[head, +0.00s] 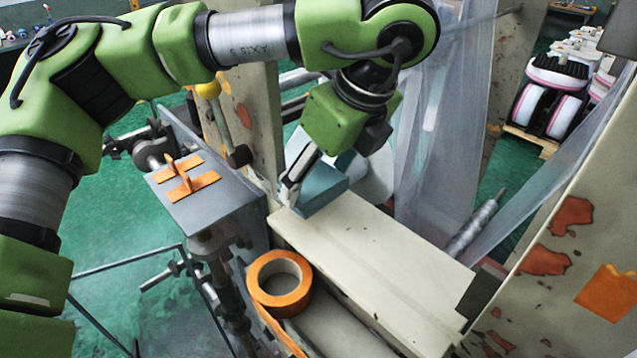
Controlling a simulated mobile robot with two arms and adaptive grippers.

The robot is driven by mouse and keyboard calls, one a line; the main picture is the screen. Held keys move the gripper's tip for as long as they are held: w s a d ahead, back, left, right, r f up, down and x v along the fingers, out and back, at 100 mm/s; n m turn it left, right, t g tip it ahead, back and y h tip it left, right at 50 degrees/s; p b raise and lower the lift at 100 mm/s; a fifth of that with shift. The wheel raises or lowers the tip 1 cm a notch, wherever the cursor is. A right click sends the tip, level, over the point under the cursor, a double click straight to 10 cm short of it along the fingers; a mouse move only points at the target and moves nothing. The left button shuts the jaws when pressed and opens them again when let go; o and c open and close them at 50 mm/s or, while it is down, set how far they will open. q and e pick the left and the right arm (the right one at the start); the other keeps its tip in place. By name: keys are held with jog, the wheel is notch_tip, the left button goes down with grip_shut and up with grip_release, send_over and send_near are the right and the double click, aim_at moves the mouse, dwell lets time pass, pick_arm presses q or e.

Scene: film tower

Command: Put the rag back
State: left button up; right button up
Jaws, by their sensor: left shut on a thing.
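The rag looks like a folded, block-shaped blue-grey cloth (322,187). My left gripper (293,188) is shut on it, with one pale finger showing along its left side. The other finger is hidden. The rag is at the far left end of the beige beam (375,250); I cannot tell whether it rests on the beam or hangs just above it. My right gripper is not in view.
An orange tape roll (279,283) lies at the beam's near side. A grey plate (222,209) with orange strips is at left. Translucent film (437,130) hangs behind the beam. Chipped beige uprights stand on both sides. Most of the beam top is clear.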

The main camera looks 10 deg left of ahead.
aim_at(323, 184)
pick_arm(q)
jog(key=f+p, duration=0.2)
jog(key=shift+w+a+f+p, duration=0.1)
jog(key=shift+w+f+p, duration=0.1)
jog(key=shift+f+p, duration=0.15)
jog(key=shift+f, duration=0.4)
jog(key=shift+f+b, duration=0.2)
jog(key=shift+b, duration=0.25)
jog(key=o, duration=1.1)
jog(key=shift+r, duration=0.1)
jog(key=shift+c, duration=0.2)
